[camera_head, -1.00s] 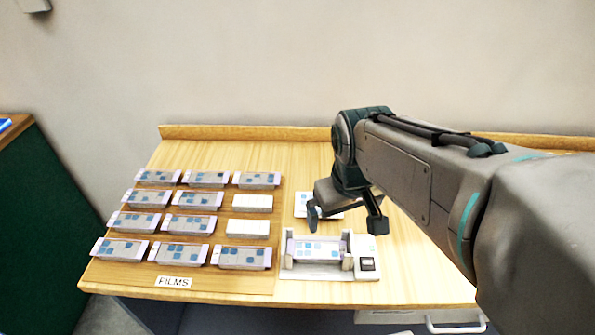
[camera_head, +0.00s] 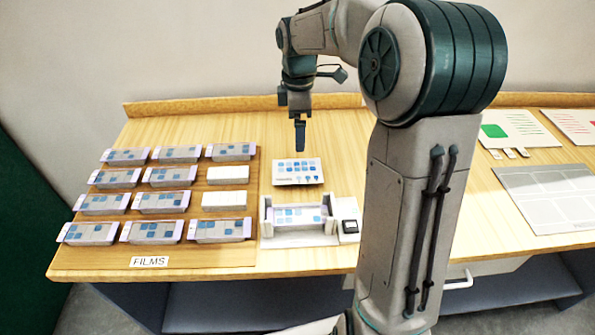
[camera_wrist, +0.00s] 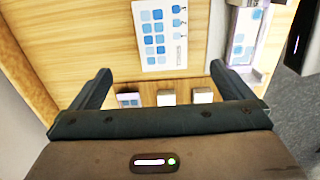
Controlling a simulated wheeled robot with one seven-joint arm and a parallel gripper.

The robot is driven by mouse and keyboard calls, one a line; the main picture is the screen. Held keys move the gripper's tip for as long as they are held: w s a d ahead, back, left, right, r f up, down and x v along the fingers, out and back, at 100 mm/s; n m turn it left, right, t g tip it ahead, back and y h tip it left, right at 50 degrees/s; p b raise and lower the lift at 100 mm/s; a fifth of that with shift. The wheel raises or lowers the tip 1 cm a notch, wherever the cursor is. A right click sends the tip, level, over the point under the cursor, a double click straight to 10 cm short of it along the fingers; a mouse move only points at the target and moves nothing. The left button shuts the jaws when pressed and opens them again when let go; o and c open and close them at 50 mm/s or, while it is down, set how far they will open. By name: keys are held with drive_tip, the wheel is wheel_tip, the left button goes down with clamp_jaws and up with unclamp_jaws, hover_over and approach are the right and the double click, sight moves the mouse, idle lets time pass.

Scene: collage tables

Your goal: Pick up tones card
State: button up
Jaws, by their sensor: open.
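A white card (camera_head: 297,171) printed with blue squares lies on the table, behind the small film-holding device. I take it to be the tones card, but its lettering is too small to read. In the wrist view the card (camera_wrist: 160,33) is at the top middle, beyond the fingertips. My gripper (camera_head: 299,140) hangs above the table over the card's far side in the head view. In the wrist view the gripper (camera_wrist: 160,72) has its two fingers wide apart with nothing between them. It is not touching the card.
A board (camera_head: 85,259) labelled FILMS holds several purple-edged film blocks and two plain white ones (camera_head: 224,200) at left. The device (camera_head: 350,227) with a film strip stands in front of the card. A grey sheet (camera_head: 555,196) and coloured cards (camera_head: 515,128) lie at right.

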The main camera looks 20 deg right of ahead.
sight(297, 171)
drive_tip(key=f, duration=0.6)
drive_tip(key=f+b, duration=0.1)
drive_tip(key=f, duration=0.5)
drive_tip(key=shift+s+a+f, duration=0.15)
drive_tip(key=shift+s+a, duration=0.05)
drive_tip(key=c, duration=0.9)
